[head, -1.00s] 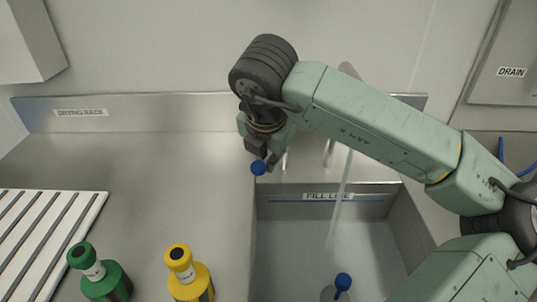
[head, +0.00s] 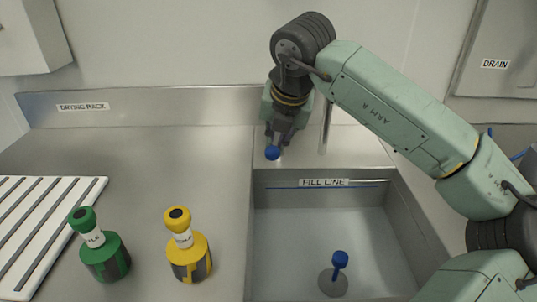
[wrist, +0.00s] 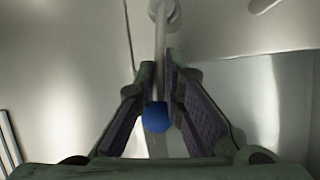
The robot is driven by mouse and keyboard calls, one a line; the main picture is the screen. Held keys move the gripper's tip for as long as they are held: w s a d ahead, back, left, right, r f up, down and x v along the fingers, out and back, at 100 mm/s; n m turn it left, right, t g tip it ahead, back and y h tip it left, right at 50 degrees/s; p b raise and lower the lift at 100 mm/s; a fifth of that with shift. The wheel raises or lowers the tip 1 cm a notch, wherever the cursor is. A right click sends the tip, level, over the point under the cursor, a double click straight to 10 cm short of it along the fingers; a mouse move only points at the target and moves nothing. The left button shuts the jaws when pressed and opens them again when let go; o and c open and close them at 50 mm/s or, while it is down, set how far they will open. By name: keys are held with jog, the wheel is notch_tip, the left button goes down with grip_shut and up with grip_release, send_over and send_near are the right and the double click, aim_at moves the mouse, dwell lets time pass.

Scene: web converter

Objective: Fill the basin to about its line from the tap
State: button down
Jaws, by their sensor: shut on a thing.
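My gripper (head: 277,138) is at the back left of the basin, shut on the tap's lever with its blue knob (head: 272,153). In the wrist view, the blue knob (wrist: 157,117) and its pale bar lie between the fingers. The tap's upright pipe (head: 325,128) stands just right of my gripper; its spout is hidden behind my arm. No water stream shows over the basin (head: 246,235). The fill line (head: 360,186) shows on the back wall under its label (head: 324,183). A blue-knobbed plug (head: 340,259) sits in the basin. The water level is hard to tell.
A yellow-capped bottle (head: 189,258) and a green-capped bottle (head: 108,260) stand on the counter left of the basin. A white slatted rack (head: 40,225) lies at the far left. A panel marked DRAIN (head: 490,90) is at the upper right. The counter's back left is clear.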

jog(key=shift+s+d+f+n+y, duration=0.2)
jog(key=shift+d+n+y, duration=0.1)
jog(key=shift+d+n, duration=0.4)
jog(key=shift+a, duration=0.15)
jog(key=c, duration=1.7)
grip_release()
jog(key=shift+r, duration=0.1)
jog(key=shift+r, duration=0.15)
jog(key=v, duration=1.1)
jog(key=shift+r, duration=0.4)
